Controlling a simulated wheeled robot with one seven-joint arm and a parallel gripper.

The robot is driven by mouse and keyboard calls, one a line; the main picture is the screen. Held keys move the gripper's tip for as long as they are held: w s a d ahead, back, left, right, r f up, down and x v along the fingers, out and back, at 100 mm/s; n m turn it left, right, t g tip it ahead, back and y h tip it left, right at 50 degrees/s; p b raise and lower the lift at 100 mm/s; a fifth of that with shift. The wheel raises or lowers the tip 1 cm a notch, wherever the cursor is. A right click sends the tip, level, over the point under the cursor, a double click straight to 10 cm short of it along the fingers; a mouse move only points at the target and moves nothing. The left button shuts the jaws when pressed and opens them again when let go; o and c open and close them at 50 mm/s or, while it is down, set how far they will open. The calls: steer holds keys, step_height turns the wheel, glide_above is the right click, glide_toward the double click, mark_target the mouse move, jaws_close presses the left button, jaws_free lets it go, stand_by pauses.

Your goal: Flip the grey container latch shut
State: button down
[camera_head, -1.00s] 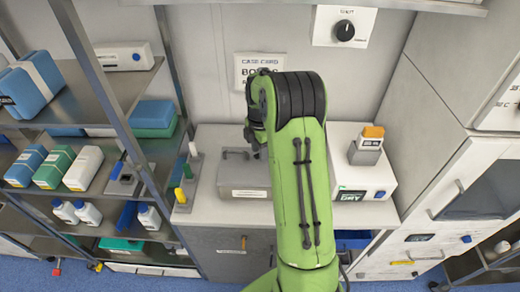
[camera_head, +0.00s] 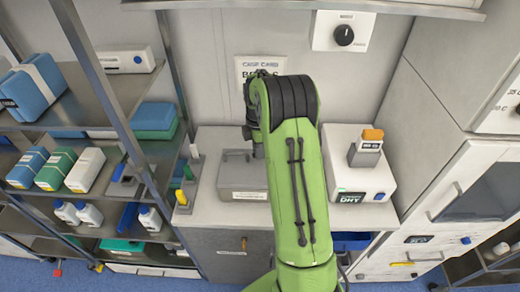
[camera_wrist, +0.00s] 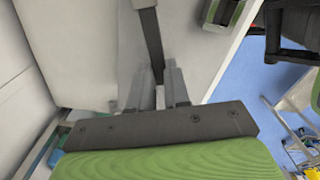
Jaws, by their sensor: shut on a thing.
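The grey container (camera_head: 236,180) stands on the white counter, just left of my green arm in the head view. A handle shows on its top, and its right side is hidden behind my arm. I cannot make out the latch or its position in the head view. In the wrist view my gripper (camera_wrist: 157,88) has its two fingers close together, shut on a dark bar (camera_wrist: 150,40) that runs up from between them. I cannot tell whether this bar is the latch. My fingers are hidden in the head view.
A holder with coloured items (camera_head: 185,185) stands close left of the container. A white device (camera_head: 345,180) stands right of my arm. A metal shelf rack (camera_head: 100,100) with boxes and bottles is at left, and a tall cabinet (camera_head: 430,130) at right.

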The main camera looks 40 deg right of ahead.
steer(key=shift+w, duration=0.15)
steer(key=c, duration=1.1)
jaws_free()
step_height(320, 180, up, 16)
steer(key=shift+f+p, duration=0.1)
steer(key=shift+p, duration=0.6)
